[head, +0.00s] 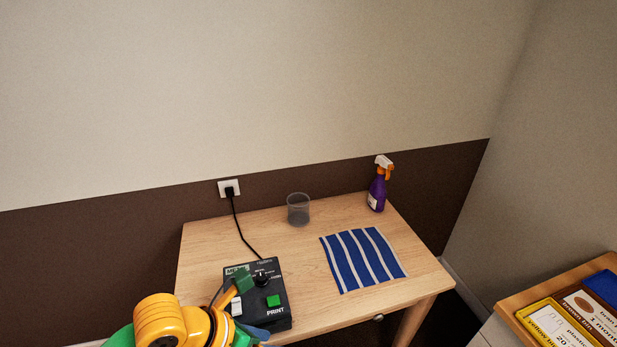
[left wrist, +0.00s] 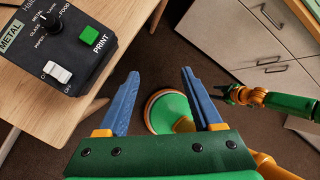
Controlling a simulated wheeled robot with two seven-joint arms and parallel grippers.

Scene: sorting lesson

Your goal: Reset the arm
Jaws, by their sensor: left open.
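My left arm comes in from the lower left in the head view, in front of the black label machine. My left gripper (left wrist: 161,98) is open and empty in the left wrist view, its two blue fingers apart above the floor. In the head view a blue finger (head: 254,333) shows at the machine's front edge; the rest of the gripper is partly hidden. My right gripper (left wrist: 233,95) shows small and dark at the right of the left wrist view, on a green and orange arm; its jaws are too small to tell.
The black machine (head: 279,315) with a green PRINT button, knob and switch stands on the wooden table (head: 215,245), its cord running to a wall socket (head: 229,188). Drawers (left wrist: 265,60) stand at right.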

